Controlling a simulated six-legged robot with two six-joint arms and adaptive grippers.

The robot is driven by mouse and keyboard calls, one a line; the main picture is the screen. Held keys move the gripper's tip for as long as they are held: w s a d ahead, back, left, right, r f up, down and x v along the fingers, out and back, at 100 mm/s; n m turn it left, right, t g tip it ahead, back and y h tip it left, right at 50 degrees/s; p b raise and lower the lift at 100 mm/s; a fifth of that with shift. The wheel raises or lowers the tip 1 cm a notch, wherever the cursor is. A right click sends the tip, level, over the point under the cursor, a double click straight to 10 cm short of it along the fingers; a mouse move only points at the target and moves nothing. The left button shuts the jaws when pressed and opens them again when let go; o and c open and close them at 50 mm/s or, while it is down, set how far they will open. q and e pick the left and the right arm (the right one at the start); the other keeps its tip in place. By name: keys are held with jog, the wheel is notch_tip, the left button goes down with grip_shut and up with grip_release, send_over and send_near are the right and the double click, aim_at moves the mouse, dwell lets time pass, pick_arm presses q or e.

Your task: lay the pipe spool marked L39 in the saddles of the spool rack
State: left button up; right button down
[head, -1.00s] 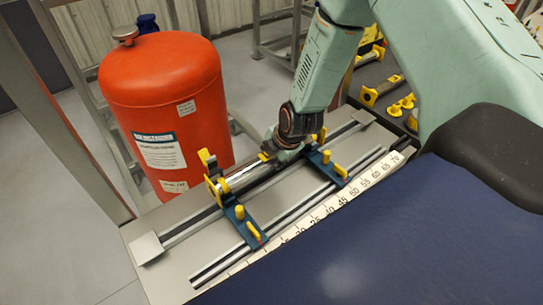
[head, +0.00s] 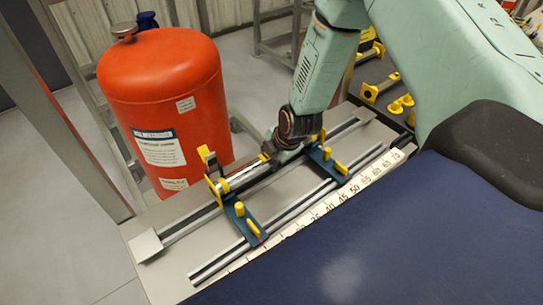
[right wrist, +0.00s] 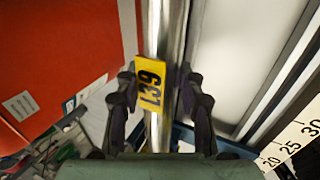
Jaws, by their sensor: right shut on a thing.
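The pipe spool (head: 241,176) is a silver pipe with yellow end pieces and a yellow tag (right wrist: 150,85) that reads L39 in the right wrist view. My right gripper (right wrist: 157,103) is shut on it, with dark fingers on both sides of the pipe by the tag. In the head view my right gripper (head: 279,150) comes down from above. The spool lies along the spool rack, over the back part of its two blue saddles (head: 244,222) with yellow posts. I cannot tell whether it rests in them. My left gripper is not in view.
A red tank (head: 165,100) stands close behind the rack. Metal rails (head: 208,264) and a numbered scale (head: 328,208) run along the bench. More yellow-ended parts (head: 378,90) lie at the back right. A bare grey bench strip lies left of the spool.

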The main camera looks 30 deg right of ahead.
jog(key=shift+w+f, duration=0.1)
jog(key=shift+f, duration=0.1)
dwell(0.6)
jog(key=c, duration=0.7)
grip_release()
jog(key=shift+c, duration=0.2)
jog(key=shift+f, duration=0.1)
jog(key=shift+c, duration=0.8)
notch_tip(320, 180, up, 8)
jog(key=p, duration=0.9)
jog(key=shift+p, duration=0.35)
jog(key=shift+s, duration=0.2)
